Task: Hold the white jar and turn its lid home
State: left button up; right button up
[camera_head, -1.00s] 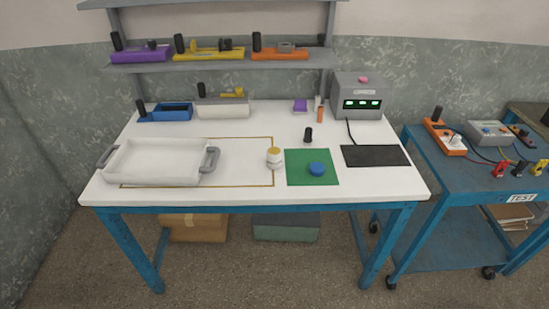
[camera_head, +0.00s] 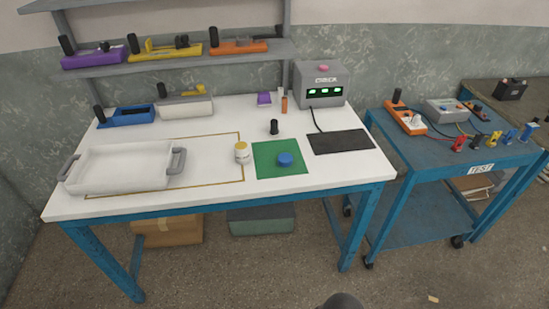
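The white jar (camera_head: 242,155) stands upright on the white table, just left of the green mat (camera_head: 265,172). Its top shows yellowish; I cannot tell whether that is a lid or the jar's contents. A round blue disc (camera_head: 285,159), which looks like a lid, lies on the green mat to the right of the jar. Neither of my grippers shows in the view, and nothing touches the jar or the disc.
A white tray (camera_head: 120,188) with grey handles sits at the table's left. A black cylinder (camera_head: 274,127) stands behind the mat, and a black pad (camera_head: 340,142) lies to its right. A grey device (camera_head: 322,98) stands at the back. A blue cart (camera_head: 420,159) stands right of the table.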

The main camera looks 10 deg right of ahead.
aim_at(241, 150)
jog(key=z, duration=1.6)
jog(key=j+z, duration=0.15)
jog(key=j, duration=0.2)
jog(key=k+j, duration=0.1)
jog(key=j, duration=0.65)
jog(key=k+j, duration=0.15)
jog(key=j, duration=0.25)
jog(key=k+j, duration=0.1)
jog(key=j, duration=0.3)
